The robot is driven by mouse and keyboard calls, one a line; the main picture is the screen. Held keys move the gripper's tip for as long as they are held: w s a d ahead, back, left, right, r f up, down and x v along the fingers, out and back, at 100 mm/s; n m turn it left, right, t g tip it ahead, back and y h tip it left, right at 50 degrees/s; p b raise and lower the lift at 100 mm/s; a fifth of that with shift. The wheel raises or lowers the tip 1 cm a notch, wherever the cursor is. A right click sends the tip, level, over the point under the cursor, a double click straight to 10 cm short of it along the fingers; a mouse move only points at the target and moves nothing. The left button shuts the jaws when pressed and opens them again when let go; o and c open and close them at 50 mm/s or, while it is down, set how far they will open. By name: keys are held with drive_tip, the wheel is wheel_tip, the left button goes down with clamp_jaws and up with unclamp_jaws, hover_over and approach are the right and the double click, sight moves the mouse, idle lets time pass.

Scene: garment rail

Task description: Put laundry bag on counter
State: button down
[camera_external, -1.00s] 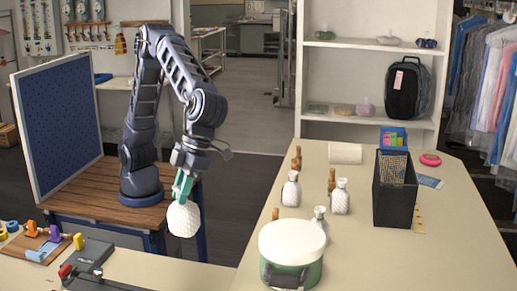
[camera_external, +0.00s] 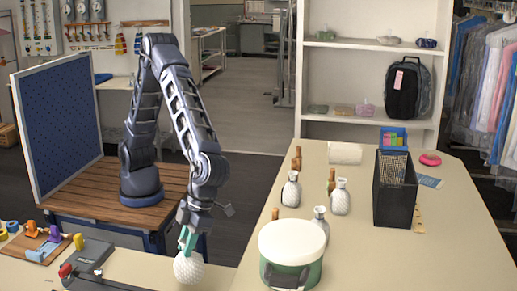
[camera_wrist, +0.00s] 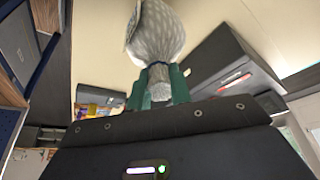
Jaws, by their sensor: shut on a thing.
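The laundry bag (camera_external: 189,268) is a white, round, textured bundle at the lower middle of the external view. My gripper (camera_external: 187,240), with green fingers, is shut on its neck from above. The bag hangs at the edge of the near counter (camera_external: 140,268); I cannot tell whether it touches the top. In the wrist view the bag (camera_wrist: 158,32) shows grey-white and dotted, its gathered neck between the green fingers (camera_wrist: 158,84).
A black bin (camera_external: 394,200) stands farther right. A dark flat device (camera_external: 90,256) and coloured tools lie left of the bag. The counter's right front is clear.

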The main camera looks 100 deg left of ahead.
sight(188, 260)
drive_tip(key=shift+f, duration=1.75)
drive_tip(key=c, duration=1.3)
unclamp_jaws()
drive_tip(key=shift+f, duration=0.15)
